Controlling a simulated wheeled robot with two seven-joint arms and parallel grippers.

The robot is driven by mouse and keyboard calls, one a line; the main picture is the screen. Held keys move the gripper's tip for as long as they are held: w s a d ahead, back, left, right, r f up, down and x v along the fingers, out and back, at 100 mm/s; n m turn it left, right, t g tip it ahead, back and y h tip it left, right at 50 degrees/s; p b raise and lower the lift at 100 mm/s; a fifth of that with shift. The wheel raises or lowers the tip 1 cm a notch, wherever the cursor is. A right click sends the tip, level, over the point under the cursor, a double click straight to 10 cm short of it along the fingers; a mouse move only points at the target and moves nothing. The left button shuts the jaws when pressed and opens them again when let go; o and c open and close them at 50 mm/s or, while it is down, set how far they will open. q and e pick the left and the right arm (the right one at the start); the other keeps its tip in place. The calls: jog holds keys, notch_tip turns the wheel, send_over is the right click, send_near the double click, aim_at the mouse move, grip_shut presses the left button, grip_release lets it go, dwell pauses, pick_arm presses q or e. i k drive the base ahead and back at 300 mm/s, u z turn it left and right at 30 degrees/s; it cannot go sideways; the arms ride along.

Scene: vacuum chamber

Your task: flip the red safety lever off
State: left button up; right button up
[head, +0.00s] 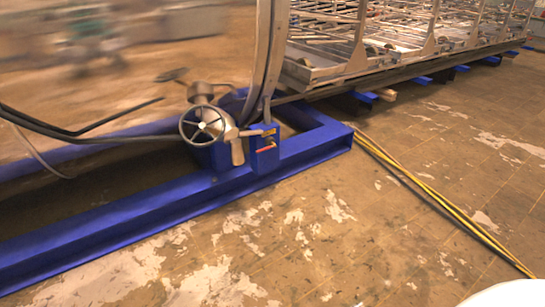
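The red safety lever (265,149) is a small red piece on the front of a blue box (267,158), on the blue floor frame near the middle of the head view. A small brass-coloured part (262,132) sits just above it. The lever looks roughly level, tilted slightly, but it is too small to tell its exact setting. Neither of my grippers shows in the head view.
A spoked handwheel (202,124) on a metal valve stands just left of the lever. The blue frame (170,200) runs along the floor. Yellow and black cables (440,197) lie at right. A metal rack structure (390,35) stands behind. The floor in front is clear.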

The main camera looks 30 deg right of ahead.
aim_at(263, 150)
jog(key=z, duration=0.65)
jog(key=i, duration=1)
jog(key=z, duration=0.55)
jog(key=i, duration=1.15)
jog(key=u, duration=0.2)
